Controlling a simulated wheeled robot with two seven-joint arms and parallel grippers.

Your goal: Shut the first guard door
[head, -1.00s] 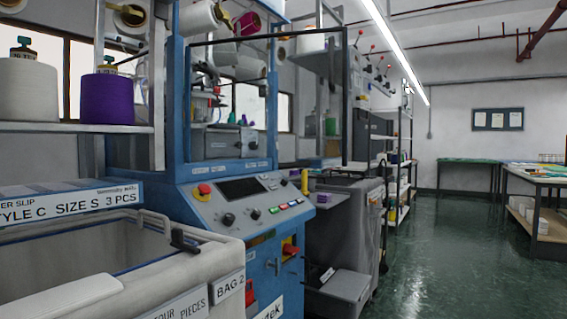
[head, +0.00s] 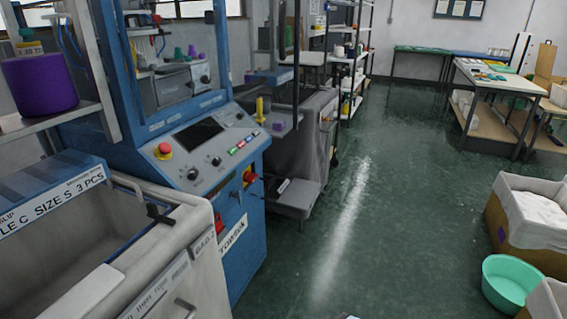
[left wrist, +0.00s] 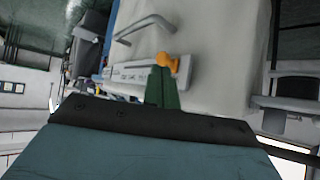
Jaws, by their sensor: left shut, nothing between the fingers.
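The first knitting machine (head: 215,208) is blue, with a sloped control panel, and stands left of centre in the head view. A dark, thin-framed guard door (head: 297,65) appears to stand open at its right side, its upright edge out over the aisle side. The machine's window opening shows uncovered. In the left wrist view my left gripper (left wrist: 163,72) is shut and empty, its green fingers together. A pale bin with a grey handle (left wrist: 146,27) lies beyond them. No contact with the door shows. My right gripper is in neither view.
A pale bin (head: 190,235) stands in front of the machine at the left. A purple cone (head: 40,82) is on the shelf above. A green basin (head: 508,280) and a cardboard box (head: 500,212) stand at the right. The green floor between is clear.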

